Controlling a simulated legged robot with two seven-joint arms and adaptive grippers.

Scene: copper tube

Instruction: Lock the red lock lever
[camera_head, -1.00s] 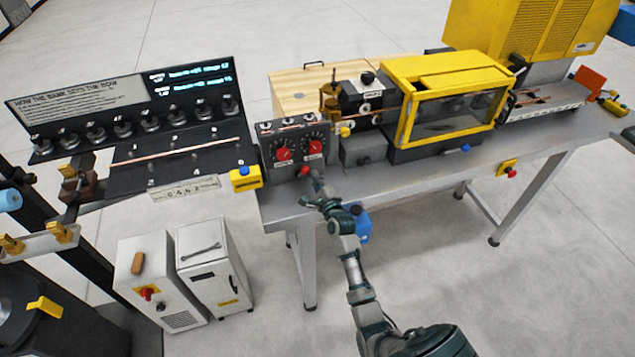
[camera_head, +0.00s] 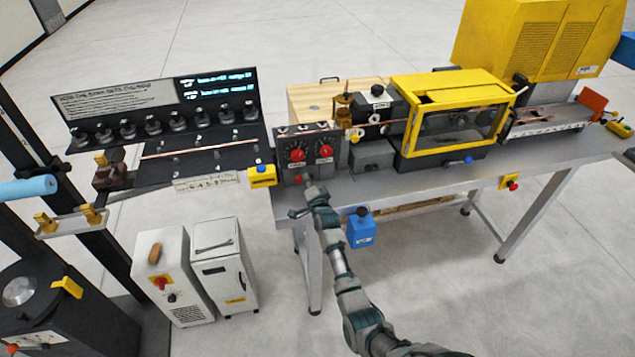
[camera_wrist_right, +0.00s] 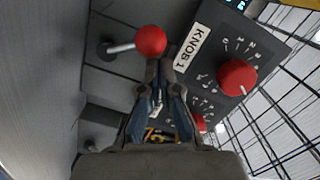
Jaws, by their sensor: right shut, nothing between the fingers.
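The red lock lever (camera_wrist_right: 150,41) shows in the right wrist view as a red ball on a short metal rod, coming out of the dark control box. In the head view its red ball (camera_head: 299,180) sits low on the front of the box. My right gripper (camera_head: 309,188) is in front of the box, right beside the ball. In the right wrist view my gripper's fingertips (camera_wrist_right: 161,66) are shut and empty, just below the ball; whether they touch it I cannot tell. My left gripper is not in view.
The control box (camera_head: 312,142) carries two red knobs, one labelled KNOB 1 (camera_wrist_right: 237,77) in the wrist view. A yellow button box (camera_head: 262,177) sits to its left. A yellow-framed machine (camera_head: 450,90) stands to its right. A blue container (camera_head: 361,230) is below the table edge.

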